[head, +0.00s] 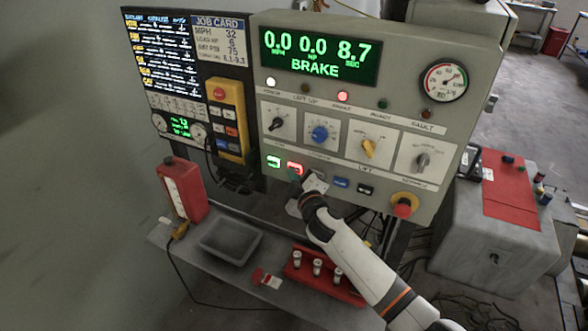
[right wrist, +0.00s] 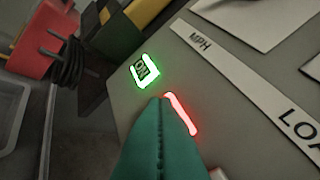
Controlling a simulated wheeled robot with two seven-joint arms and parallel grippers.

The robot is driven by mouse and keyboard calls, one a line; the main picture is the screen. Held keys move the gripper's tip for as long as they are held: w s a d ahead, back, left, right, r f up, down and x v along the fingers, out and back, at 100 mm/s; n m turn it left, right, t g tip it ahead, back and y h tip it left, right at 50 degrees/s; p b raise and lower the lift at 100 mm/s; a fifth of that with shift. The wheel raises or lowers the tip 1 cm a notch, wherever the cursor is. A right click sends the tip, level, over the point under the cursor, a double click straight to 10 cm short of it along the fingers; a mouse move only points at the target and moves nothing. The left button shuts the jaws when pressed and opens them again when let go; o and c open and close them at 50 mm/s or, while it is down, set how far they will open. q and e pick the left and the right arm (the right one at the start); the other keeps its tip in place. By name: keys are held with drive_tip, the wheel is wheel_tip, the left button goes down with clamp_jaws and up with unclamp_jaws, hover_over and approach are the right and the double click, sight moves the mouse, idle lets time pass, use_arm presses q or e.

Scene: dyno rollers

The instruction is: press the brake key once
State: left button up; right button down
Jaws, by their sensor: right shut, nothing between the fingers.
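The control panel (head: 330,135) carries a row of small keys under its knobs. A green-lit key (head: 273,161) is at the row's left, and it also shows in the right wrist view (right wrist: 145,70). A red-lit key (head: 295,168) is beside it; in the right wrist view this key (right wrist: 183,116) is partly covered by my fingers. Further right are a blue key (head: 341,182) and a dark key (head: 365,189). I cannot read which is the brake key. My right gripper (right wrist: 160,103) is shut and empty, its tips over or near the red-lit key; contact cannot be told.
The display (head: 318,60) reads BRAKE, and a red lamp (head: 343,96) glows below it. A red stop button (head: 403,207) is at the panel's lower right. A yellow pendant (head: 227,120) hangs at left. A grey tray (head: 230,242) and red rack (head: 320,275) are on the shelf below.

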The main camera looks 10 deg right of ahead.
drive_tip(key=shift+s+a, duration=0.3)
drive_tip(key=shift+s, duration=0.25)
drive_tip(key=shift+a, duration=0.1)
drive_tip(key=shift+s+a+p, duration=0.2)
drive_tip(key=shift+s+a, duration=0.5)
drive_tip(key=shift+s, duration=0.35)
drive_tip(key=shift+s+a+p, duration=0.15)
drive_tip(key=shift+s+a, duration=0.5)
drive_tip(key=shift+s, duration=0.35)
